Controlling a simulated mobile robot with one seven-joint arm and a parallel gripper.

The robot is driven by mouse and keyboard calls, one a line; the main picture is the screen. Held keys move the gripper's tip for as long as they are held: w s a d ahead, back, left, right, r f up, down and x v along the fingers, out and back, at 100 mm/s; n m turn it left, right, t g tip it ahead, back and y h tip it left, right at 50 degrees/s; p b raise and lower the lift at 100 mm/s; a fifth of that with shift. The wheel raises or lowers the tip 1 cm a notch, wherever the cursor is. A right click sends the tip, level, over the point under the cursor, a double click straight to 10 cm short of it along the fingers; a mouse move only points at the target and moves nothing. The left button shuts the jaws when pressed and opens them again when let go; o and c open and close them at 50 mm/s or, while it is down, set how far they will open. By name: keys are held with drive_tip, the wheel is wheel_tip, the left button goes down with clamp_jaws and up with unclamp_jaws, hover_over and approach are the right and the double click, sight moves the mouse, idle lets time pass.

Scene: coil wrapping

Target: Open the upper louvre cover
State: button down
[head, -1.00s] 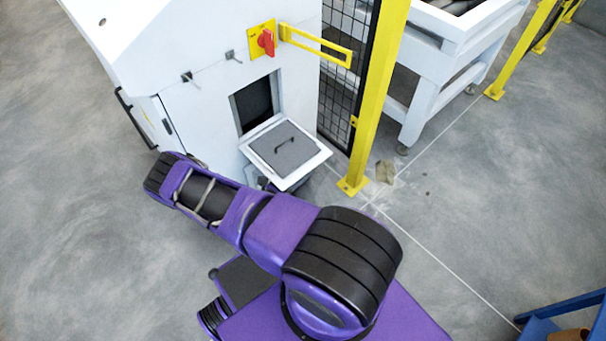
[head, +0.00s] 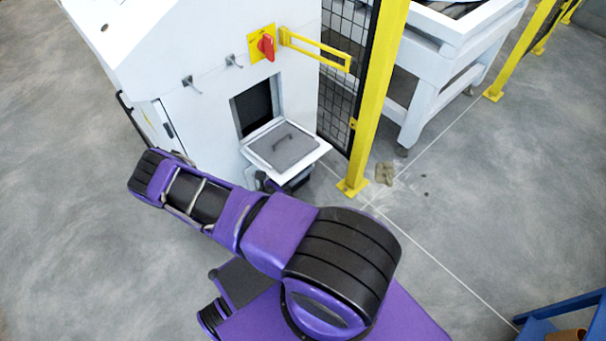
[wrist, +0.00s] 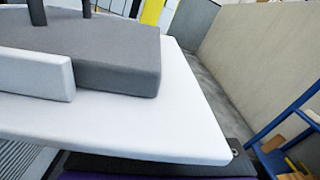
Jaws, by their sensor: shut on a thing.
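The upper louvre cover (head: 322,147) is a white-framed flap with a grey centre panel and a bar handle. It stands out from the white cabinet, roughly level, handle side up. In the wrist view its white plate (wrist: 140,125) fills the left and middle, with the grey panel (wrist: 118,65) on it; grey slats (wrist: 15,158) show below. My arm reaches left and folds back under the cover. My gripper (head: 290,183) shows only as dark parts beneath the cover's front edge, shut on it. The fingertips are hidden, and the handle is clear of them.
The cabinet (head: 205,115) has a dark square opening (head: 254,106) above the cover and a red switch (head: 266,46) on a yellow plate. A yellow post (head: 376,90) and black mesh fence stand close on the right. A blue stand (head: 560,312) is at lower right. Floor to the left is clear.

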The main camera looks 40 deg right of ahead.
drive_tip(key=shift+w+a+r, duration=0.1)
drive_tip(key=shift+w+r, duration=0.05)
drive_tip(key=shift+r, duration=0.5)
drive_tip(key=shift+w+r, duration=0.15)
drive_tip(key=shift+r, duration=0.45)
drive_tip(key=c, duration=0.9)
unclamp_jaws()
drive_tip(key=shift+s, duration=0.1)
drive_tip(key=shift+c, duration=0.2)
drive_tip(key=s+a, duration=0.1)
drive_tip(key=a, duration=1.6)
drive_tip(key=shift+s+a, duration=0.15)
drive_tip(key=shift+a, duration=0.05)
